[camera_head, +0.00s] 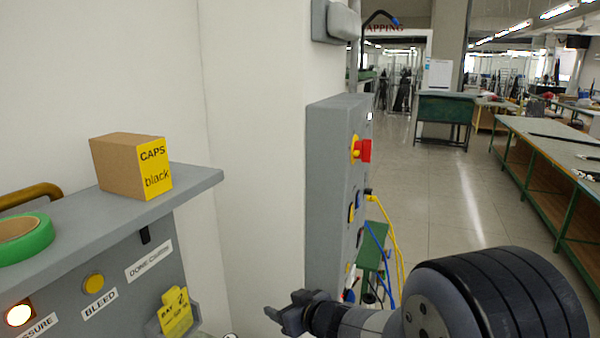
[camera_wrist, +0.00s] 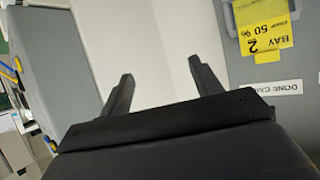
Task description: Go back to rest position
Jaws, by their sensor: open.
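My gripper (camera_head: 274,312) shows at the lower middle of the head view, at the end of my dark arm. In the wrist view its two fingers (camera_wrist: 160,78) stand wide apart with nothing between them. It is in front of the white wall, between the grey panel with labels on the left and the grey control box on the right in the head view. It appears to touch nothing.
The grey control box (camera_head: 335,190) has a red knob (camera_head: 363,150) and hanging cables. A carton marked CAPS black (camera_head: 130,165) and green tape (camera_head: 28,240) lie on the grey ledge (camera_head: 110,217). A yellow BAY 2 tag (camera_wrist: 262,25) hangs on the panel. Open floor lies beyond at right.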

